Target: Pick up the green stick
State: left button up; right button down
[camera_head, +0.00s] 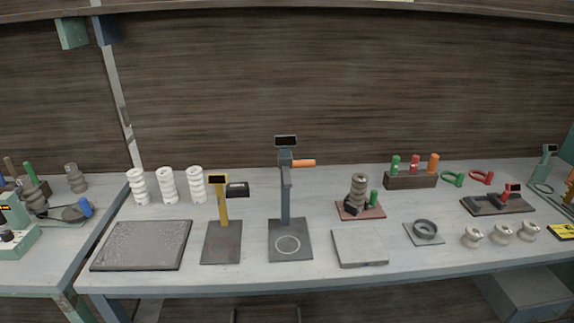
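Several green stick-like pieces show, and I cannot tell which one is the task's green stick. A short green stick (395,165) stands upright at the left end of a brown block (410,181) at the back right, beside a red one and an orange one. A small green cylinder (373,198) stands upright on a reddish plate next to a grey coiled piece. A longer green stick (30,172) leans out of a dark holder on the left table. A green ring with a handle (453,178) lies on the table. Neither of my grippers is in view.
Two stands, yellow (222,205) and dark grey with an orange handle (286,195), rise mid-table. White coiled cylinders (167,186) stand at the back left. A grey slab (142,245) and a smaller slab (359,247) lie near the front. Several small spools (501,233) stand front right.

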aim_at(28, 166)
jog(key=i+j, duration=0.25)
jog(key=i, duration=0.25)
jog(key=j+u, duration=0.1)
jog(key=u, duration=1.55)
jog(key=i+l, duration=0.05)
jog(key=l, duration=0.05)
